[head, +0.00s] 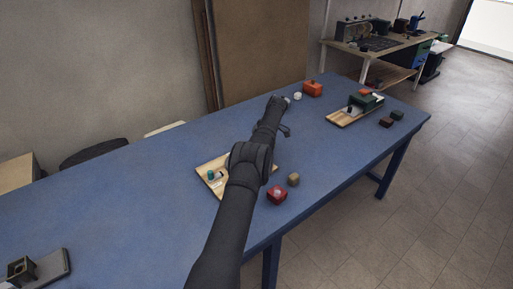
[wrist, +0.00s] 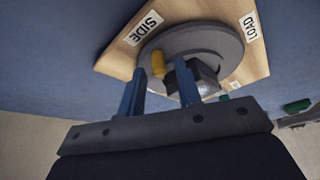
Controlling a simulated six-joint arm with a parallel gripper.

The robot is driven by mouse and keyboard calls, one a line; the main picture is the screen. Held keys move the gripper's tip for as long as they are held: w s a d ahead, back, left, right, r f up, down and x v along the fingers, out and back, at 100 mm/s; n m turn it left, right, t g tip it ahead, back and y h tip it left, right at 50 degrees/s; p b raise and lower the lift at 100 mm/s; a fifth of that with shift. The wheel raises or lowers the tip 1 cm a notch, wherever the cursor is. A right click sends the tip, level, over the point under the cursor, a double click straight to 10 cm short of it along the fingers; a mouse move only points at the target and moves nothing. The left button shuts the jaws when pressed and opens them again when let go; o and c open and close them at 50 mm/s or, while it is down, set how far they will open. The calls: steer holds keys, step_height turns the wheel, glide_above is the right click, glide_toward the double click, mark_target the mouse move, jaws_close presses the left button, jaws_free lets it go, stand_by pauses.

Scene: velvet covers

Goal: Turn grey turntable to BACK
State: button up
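In the wrist view the grey turntable (wrist: 215,40) is a round disc on a light wooden board (wrist: 115,58) with white labels SIDE (wrist: 148,27) and LOAD (wrist: 250,25). A yellow peg (wrist: 158,64) and a dark faceted block (wrist: 205,78) stand on the disc. A BACK label is not readable. My gripper (wrist: 161,70) is open, its two blue fingers reaching to the disc's near edge. The peg appears between the fingertips in the picture; contact cannot be told. The right finger covers part of the block. In the head view my arm hides the turntable.
On the blue table (head: 130,200), a wooden board (head: 209,170) with small items shows beside my arm. Farther right are an orange box (head: 313,89) and a tray (head: 342,119) with a green object.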

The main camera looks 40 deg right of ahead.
steer(key=shift+r, duration=0.1)
steer(key=shift+r, duration=0.35)
step_height(320, 180, up, 3)
steer(key=shift+r, duration=0.1)
steer(key=s+d+r, duration=0.3)
steer(key=s+r, duration=0.4)
steer(key=s, duration=0.4)
steer(key=shift+s, duration=0.15)
